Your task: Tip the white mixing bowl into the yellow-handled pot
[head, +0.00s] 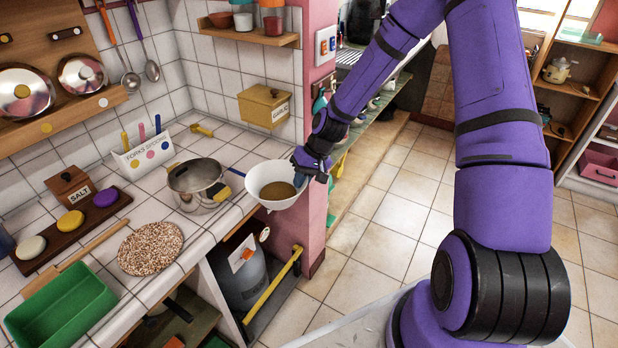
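The white mixing bowl (254,186) is near the counter's right end, roughly upright, with brown contents inside. My gripper (302,174) is at the bowl's right rim and appears shut on it; the fingertips are partly hidden. The bowl overhangs the counter's front edge and looks held up, though I cannot tell its exact height. An open steel pot (190,202) stands on the tiled counter just left of the bowl. A yellow handle shows on its right front side, and a blue piece sticks out behind, towards the bowl.
On the counter are a speckled round mat (150,248), a green tray (62,312), a salt box (70,187) and a white utensil holder (146,158). A pink wall end (316,130) stands close behind the bowl. A grey container (240,275) sits below the counter.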

